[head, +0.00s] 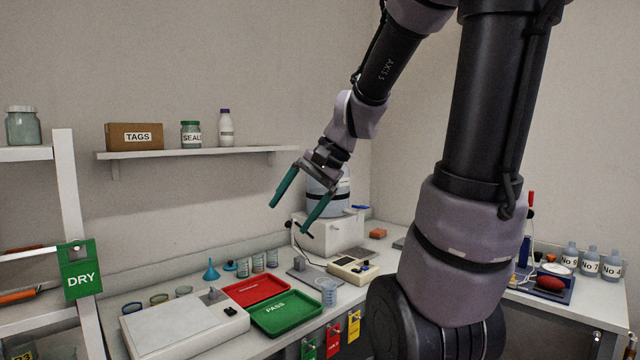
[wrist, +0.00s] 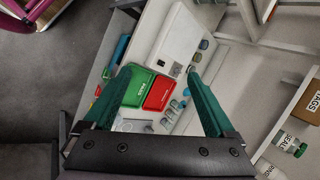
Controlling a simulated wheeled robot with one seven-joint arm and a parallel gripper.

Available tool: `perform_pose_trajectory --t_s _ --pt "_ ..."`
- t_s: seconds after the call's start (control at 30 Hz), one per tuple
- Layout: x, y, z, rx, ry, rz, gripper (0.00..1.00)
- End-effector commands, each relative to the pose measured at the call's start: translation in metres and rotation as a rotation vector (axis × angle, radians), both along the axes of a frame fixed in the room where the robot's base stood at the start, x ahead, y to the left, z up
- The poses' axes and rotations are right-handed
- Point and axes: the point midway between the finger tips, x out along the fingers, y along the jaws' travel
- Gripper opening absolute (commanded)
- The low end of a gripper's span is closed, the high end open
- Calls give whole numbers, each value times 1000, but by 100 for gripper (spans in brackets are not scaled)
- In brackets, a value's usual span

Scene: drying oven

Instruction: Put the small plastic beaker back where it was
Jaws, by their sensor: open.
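A clear beaker (head: 327,290) stands upright on the bench near its front edge, just right of the green PASS tray (head: 287,318). Several other small clear vessels (head: 258,262) stand behind the red tray (head: 256,288). I cannot tell by material which is the small plastic beaker. My gripper (head: 289,218) is open and empty, high above the bench behind the trays, its teal fingers pointing down to the left. In the wrist view the open fingers (wrist: 161,72) frame the trays and the white device; the front beaker is not clearly seen there.
A white flat device (head: 185,325) sits left of the trays. A balance-like instrument (head: 354,268) and a white machine (head: 328,235) stand to the right. A blue funnel (head: 211,270) is at the back. A shelf (head: 200,152) with a TAGS box (head: 134,136) hangs above.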

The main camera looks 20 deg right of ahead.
Motion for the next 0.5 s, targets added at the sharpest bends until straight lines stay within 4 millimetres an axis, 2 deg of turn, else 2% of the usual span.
perform_pose_trajectory --t_s 0.03,0.2,0.33,0.5 --pt "-15 0 13 -77 -66 49 90" --pt "-51 -12 40 -302 -242 156 90" --pt "-66 -21 54 -411 -337 197 90" --pt "-73 -26 61 -467 -384 214 90"
